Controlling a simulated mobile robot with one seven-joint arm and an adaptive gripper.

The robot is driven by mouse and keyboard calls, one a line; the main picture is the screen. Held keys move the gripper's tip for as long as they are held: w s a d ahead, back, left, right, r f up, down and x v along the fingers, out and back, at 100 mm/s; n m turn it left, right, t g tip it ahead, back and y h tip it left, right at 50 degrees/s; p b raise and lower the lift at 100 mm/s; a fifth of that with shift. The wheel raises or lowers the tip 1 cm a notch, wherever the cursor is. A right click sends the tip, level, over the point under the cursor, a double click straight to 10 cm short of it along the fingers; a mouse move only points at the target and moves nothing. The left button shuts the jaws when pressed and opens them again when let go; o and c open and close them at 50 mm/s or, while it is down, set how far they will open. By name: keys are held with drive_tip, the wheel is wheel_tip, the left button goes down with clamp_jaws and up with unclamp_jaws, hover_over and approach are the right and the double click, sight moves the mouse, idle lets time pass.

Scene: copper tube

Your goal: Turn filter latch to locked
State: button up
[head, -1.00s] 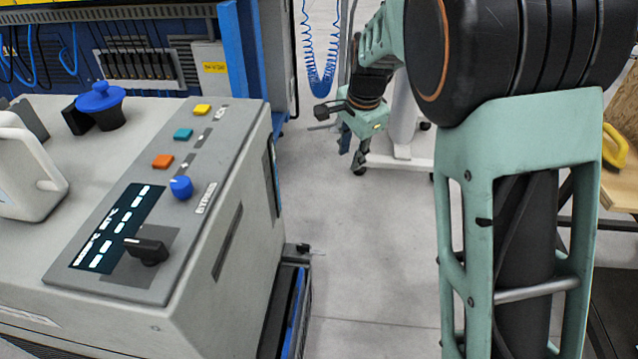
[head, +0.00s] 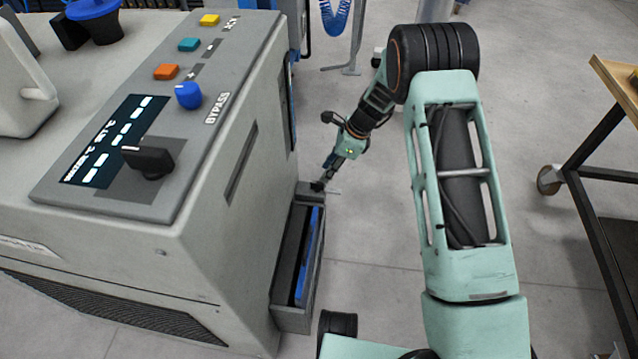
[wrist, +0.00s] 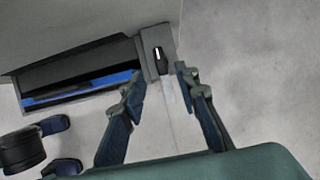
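The filter latch (wrist: 158,60) is a small black knob with a white mark, on the grey end block of the filter drawer (wrist: 148,40) low on the machine's side. In the wrist view its handle runs roughly up and down in the picture. In the head view the latch (head: 317,186) is small and partly covered by my gripper (head: 329,173). In the wrist view my gripper (wrist: 160,77) is open, its two fingers apart and pointing at the latch. The latch lies between and just beyond the fingertips; I see no clear contact.
The drawer's long recess holds a blue strip (wrist: 80,88). The machine's top panel has a black rotary knob (head: 150,158), a blue bypass knob (head: 188,95), several coloured buttons and a display. A wooden-topped cart (head: 622,85) stands at the right. The floor between is clear.

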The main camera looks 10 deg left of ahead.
sight(318, 182)
drive_tip(key=b+x, duration=0.2)
drive_tip(key=x, duration=0.5)
clamp_jaws()
idle(0.3)
